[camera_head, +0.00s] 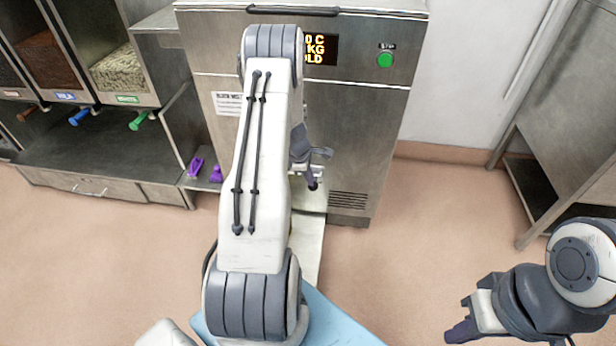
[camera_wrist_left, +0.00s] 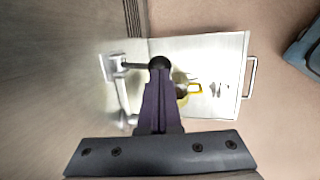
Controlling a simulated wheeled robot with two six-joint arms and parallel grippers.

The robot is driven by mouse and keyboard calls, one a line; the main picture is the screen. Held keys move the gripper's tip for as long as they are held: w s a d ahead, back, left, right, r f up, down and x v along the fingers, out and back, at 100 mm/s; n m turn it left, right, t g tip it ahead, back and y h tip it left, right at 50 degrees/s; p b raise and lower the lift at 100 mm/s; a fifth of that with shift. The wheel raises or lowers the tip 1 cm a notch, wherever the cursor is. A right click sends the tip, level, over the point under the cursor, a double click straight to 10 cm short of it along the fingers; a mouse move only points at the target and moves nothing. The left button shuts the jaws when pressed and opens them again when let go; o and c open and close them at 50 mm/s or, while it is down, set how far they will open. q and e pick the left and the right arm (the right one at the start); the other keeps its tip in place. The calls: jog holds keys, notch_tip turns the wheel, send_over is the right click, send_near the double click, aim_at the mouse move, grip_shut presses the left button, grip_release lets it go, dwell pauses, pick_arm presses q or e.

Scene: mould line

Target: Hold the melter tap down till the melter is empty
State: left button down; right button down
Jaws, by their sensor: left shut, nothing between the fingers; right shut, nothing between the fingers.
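The melter (camera_head: 350,120) is a steel cabinet with a green button and an amber display, partly hidden behind my left arm. Its tap (camera_wrist_left: 122,92) is a metal spout with a lever ending in a black ball knob (camera_wrist_left: 160,62). My left gripper (camera_wrist_left: 158,76) is shut and empty, its dark purple fingertips at the knob; they appear to touch it, but contact is not certain. In the head view my left gripper (camera_head: 311,181) is low at the melter's front. My right gripper (camera_head: 458,333) is shut and empty, over the floor at lower right. The melter's contents are hidden.
Below the tap is a pale steel platform (camera_wrist_left: 215,55) with a handle; a yellow-handled item (camera_wrist_left: 194,88) sits on it, mostly hidden by my fingers. Bins with coloured taps (camera_head: 125,75) stand left, two purple items (camera_head: 196,166) beside them. A steel table (camera_head: 570,90) stands right.

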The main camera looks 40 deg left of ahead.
dwell(0.3)
pick_arm(q)
jog(key=s+d+f+b, duration=0.2)
jog(key=s+f+b, duration=0.1)
jog(key=f+b, duration=0.5)
jog(key=shift+f+b, duration=0.35)
jog(key=shift+b, duration=0.8)
jog(key=shift+s, duration=0.1)
dwell(1.9)
jog(key=shift+r+p, duration=0.75)
jog(key=shift+r, duration=0.05)
